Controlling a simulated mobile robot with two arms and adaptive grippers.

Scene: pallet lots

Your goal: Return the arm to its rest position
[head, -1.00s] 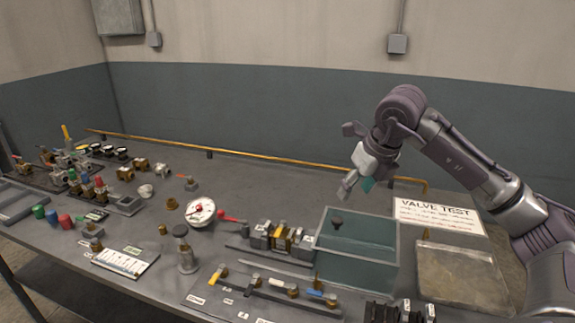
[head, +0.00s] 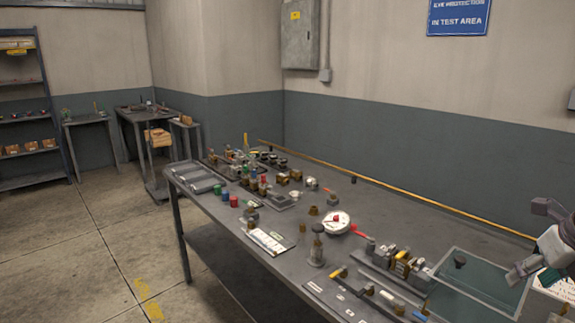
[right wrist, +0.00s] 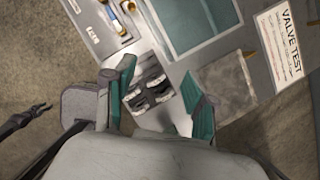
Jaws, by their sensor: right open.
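My right gripper (head: 534,240) is at the right edge of the head view, open and empty, above the clear-walled tank (head: 440,262) on the workbench (head: 385,225). Most of the right arm is outside that view. In the right wrist view the gripper's two teal-padded fingers (right wrist: 160,95) stand apart with nothing held between them. Dark ribbed blocks (right wrist: 150,90) on the bench show beyond the gap.
A dial gauge (head: 337,222), a valve block (head: 400,262) and many small fittings crowd the bench. A grey tray (right wrist: 228,85) and a VALVE TEST sign (right wrist: 283,42) lie near the tank. Floor (head: 100,240) is open at left. A shelf (head: 25,110) stands far left.

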